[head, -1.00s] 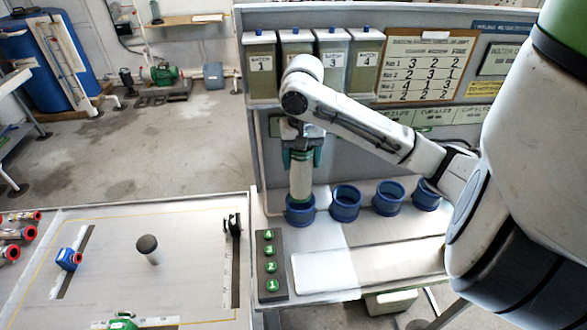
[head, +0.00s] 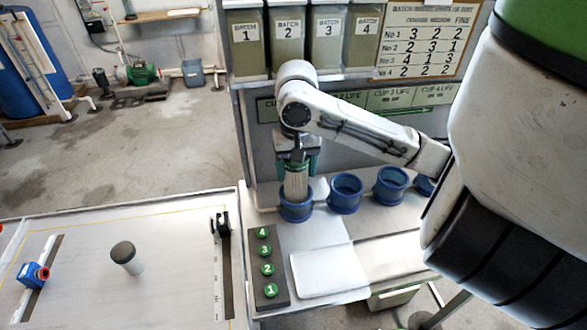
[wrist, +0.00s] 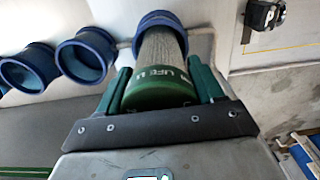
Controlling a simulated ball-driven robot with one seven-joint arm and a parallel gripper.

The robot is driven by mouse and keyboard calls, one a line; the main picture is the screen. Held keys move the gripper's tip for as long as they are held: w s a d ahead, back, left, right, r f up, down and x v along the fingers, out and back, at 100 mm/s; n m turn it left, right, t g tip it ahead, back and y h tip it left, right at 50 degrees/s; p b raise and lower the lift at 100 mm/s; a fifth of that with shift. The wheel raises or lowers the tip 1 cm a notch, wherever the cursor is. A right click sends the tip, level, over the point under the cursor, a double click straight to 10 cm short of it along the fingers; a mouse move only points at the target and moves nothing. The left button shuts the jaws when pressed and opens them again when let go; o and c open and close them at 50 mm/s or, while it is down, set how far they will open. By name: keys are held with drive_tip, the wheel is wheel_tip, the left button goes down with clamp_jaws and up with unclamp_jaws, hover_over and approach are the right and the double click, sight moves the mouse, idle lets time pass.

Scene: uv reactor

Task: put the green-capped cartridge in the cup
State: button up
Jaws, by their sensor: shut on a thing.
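My gripper (head: 298,160) is shut on the green-capped cartridge (head: 296,184), a grey ribbed cylinder held upright. In the wrist view the fingers (wrist: 160,82) sit either side of its green cap (wrist: 160,90). The cartridge's lower end is inside the rim of the leftmost blue cup (head: 296,209), which also shows in the wrist view (wrist: 165,18). The cup hides that end, so I cannot tell whether it touches the bottom.
More blue cups (head: 345,194) stand in a row to the right. A strip of green numbered buttons (head: 268,268) is in front. Batch bins (head: 288,42) hang above. A dark-topped post (head: 124,254) stands on the left table. The pale panel (head: 325,272) is clear.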

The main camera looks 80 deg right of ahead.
drive_tip(key=shift+f, duration=0.15)
drive_tip(key=o, duration=1.1)
drive_tip(key=shift+r+p, duration=0.55)
drive_tip(key=shift+r, duration=3.4)
drive_tip(key=shift+w, duration=0.1)
